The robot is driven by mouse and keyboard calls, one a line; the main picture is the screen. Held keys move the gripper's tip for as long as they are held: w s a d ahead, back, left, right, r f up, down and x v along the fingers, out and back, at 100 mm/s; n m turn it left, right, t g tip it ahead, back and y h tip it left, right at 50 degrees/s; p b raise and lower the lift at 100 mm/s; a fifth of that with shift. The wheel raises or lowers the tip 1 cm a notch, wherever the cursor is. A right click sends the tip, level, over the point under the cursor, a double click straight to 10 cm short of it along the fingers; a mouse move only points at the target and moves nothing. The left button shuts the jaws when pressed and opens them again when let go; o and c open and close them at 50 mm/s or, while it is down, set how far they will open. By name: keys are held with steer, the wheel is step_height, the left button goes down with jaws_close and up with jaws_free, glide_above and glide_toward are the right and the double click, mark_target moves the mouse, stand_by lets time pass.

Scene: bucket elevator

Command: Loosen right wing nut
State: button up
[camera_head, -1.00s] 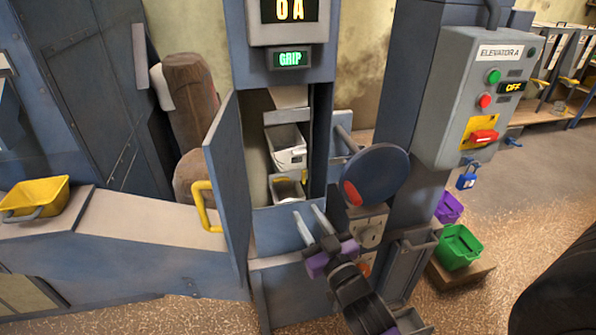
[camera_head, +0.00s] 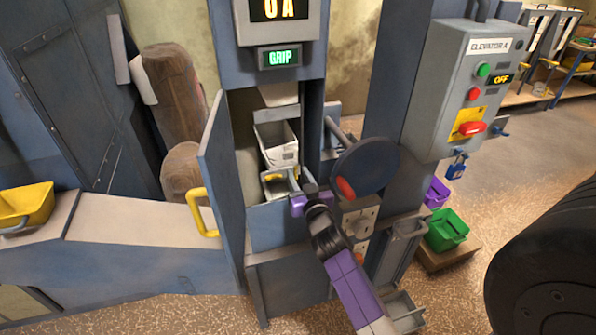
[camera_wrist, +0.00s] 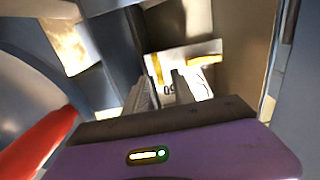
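The lower white bucket (camera_head: 278,188) sits inside the open cabinet, with a yellow piece (camera_head: 273,177) on it, like a wing nut. I cannot tell which is the right wing nut. My gripper (camera_head: 282,177), purple with grey fingers, is at the cabinet opening by this bucket. In the wrist view my gripper (camera_wrist: 162,92) has its fingers apart, with bucket face showing between them. I see nothing clamped.
A blue round disc (camera_head: 365,165) with a red handle (camera_head: 346,188) stands close to the right of my gripper. The open door (camera_head: 222,185) with its yellow handle (camera_head: 202,212) is at left. Another white bucket (camera_head: 277,143) hangs above. The control box (camera_head: 462,90) reads OFF.

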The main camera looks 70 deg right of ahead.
steer(key=shift+w+d, duration=0.25)
steer(key=shift+d, duration=0.05)
steer(key=shift+c, duration=0.2)
jaws_close()
